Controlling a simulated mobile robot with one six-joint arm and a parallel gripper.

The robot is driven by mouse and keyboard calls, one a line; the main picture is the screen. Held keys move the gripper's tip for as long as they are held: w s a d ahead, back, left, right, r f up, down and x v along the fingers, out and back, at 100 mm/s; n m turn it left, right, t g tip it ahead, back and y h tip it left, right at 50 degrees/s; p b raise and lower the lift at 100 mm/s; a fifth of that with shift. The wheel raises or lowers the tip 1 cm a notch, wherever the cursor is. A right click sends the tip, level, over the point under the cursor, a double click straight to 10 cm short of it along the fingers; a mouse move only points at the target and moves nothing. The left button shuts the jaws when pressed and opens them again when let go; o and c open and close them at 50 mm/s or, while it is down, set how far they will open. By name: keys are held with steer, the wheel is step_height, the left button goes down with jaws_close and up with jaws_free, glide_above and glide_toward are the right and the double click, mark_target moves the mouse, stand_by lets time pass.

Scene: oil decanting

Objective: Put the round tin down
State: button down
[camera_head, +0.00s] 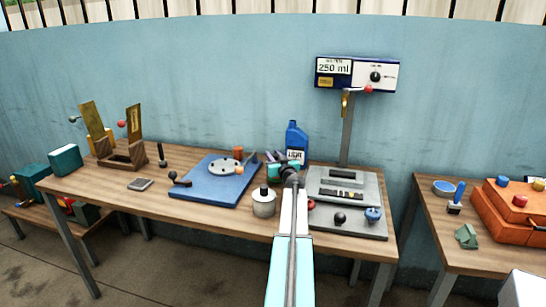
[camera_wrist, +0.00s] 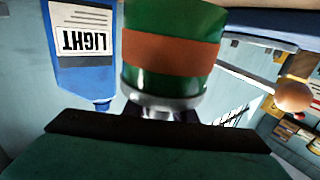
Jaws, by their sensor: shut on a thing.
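The round tin (camera_wrist: 172,45) is a green cylinder with a broad orange-brown band and a pale grey rim, seen large in the wrist view. My gripper (camera_wrist: 165,113) is shut on it at the grey-rim end, and its fingers are mostly hidden behind the dark bar in front of the camera. In the head view my gripper (camera_head: 280,168) is over the back middle of the workbench, just in front of the blue oil bottle (camera_head: 296,143). The tin is too small there to make out clearly. I cannot tell whether its base touches the bench.
The blue bottle (camera_wrist: 82,45) is close beside the tin. A blue board with a round plate (camera_head: 215,190) lies left, a pale canister (camera_head: 264,205) stands at the front, and a grey panel (camera_head: 345,218) lies right. Bare wood (camera_head: 120,203) shows at the left.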

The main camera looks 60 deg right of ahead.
steer(key=shift+f, duration=0.35)
steer(key=c, duration=1.5)
jaws_free()
steer(key=shift+o, duration=0.2)
steer(key=shift+r, duration=0.15)
steer(key=shift+r, duration=0.45)
steer(key=shift+v, duration=3.75)
steer(key=shift+r, duration=0.1)
